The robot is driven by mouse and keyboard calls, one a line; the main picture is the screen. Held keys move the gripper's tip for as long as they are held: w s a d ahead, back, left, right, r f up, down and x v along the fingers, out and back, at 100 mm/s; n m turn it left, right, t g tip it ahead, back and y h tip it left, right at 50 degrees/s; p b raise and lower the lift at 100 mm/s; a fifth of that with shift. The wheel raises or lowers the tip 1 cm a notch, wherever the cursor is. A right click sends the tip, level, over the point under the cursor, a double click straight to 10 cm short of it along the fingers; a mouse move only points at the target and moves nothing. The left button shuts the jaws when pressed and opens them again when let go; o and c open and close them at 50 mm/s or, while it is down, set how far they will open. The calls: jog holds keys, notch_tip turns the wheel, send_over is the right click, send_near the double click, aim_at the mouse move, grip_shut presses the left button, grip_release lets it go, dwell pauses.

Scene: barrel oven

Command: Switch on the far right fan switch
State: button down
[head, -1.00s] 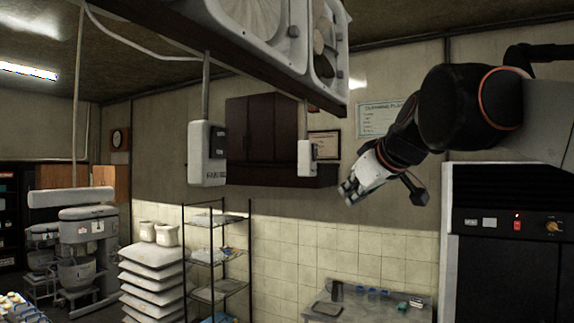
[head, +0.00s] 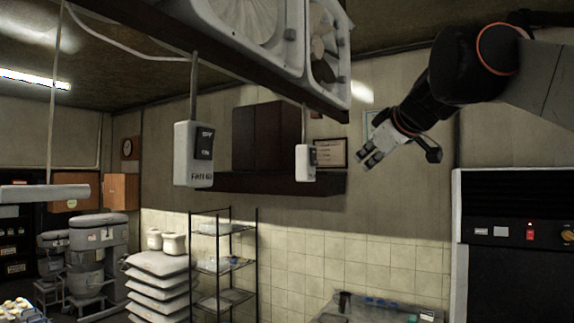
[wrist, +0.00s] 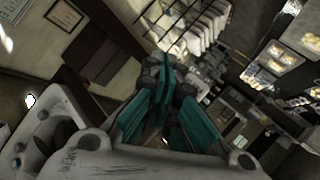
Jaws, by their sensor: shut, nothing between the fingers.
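Two white switch boxes hang on rods under the dark beam in the head view. The right fan switch (head: 306,163) is the smaller-looking, farther one, with a dark rocker on its right side. The left fan switch (head: 194,155) is nearer, with a dark marked rocker. My gripper (head: 370,160) is to the right of the right switch in the picture, apart from it, fingers pointing down-left. Its teal-padded fingers (wrist: 163,112) are shut and empty in the wrist view. I cannot make out either switch in the wrist view. The right switch's rocker setting is too small to read.
White-framed fans (head: 325,50) sit on the dark beam (head: 160,45) above the switches. A dark wall cabinet (head: 265,137) is behind them. A black oven front (head: 510,270) stands at the right. A wire rack (head: 225,265) is below. Open air lies between gripper and right switch.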

aim_at(314, 157)
jog(key=w+a+f, duration=0.1)
jog(key=w+a, duration=0.4)
jog(key=a, duration=0.2)
dwell(0.3)
jog(key=shift+w, duration=0.15)
dwell(1.3)
jog(key=shift+w+a+f, duration=0.1)
jog(key=shift+w+a, duration=0.05)
jog(key=shift+a, duration=0.1)
jog(key=shift+w+a+p, duration=0.2)
jog(key=shift+a+p, duration=0.1)
dwell(0.7)
jog(key=shift+s+d, duration=0.1)
jog(key=shift+d, duration=0.05)
jog(key=shift+s+d, duration=0.4)
jog(key=shift+d, duration=0.15)
